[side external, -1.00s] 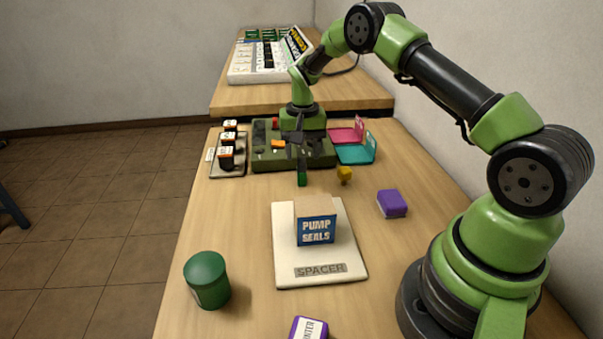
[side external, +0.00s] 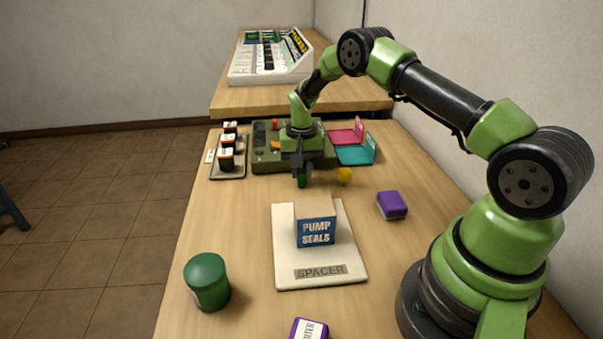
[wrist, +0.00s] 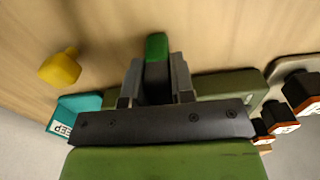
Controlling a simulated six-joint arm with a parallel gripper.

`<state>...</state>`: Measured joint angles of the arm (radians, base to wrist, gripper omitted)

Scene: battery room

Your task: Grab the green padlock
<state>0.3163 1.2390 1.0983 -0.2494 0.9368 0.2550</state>
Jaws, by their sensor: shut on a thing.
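The green padlock (side external: 302,181) is at the front of the green tray, near the middle of the table. My gripper (side external: 300,166) is lowered over it and shut on it. In the wrist view the green padlock (wrist: 156,47) shows between the two fingertips of my gripper (wrist: 157,75), its lower part hidden by the fingers. I cannot tell whether it still touches the table.
Behind are a green tray (side external: 262,158), a teal bin (side external: 356,155) and a pink one (side external: 346,135). A pump seals box (side external: 316,231) on a white board (side external: 288,268) stands in front. A purple block (side external: 392,205) lies right.

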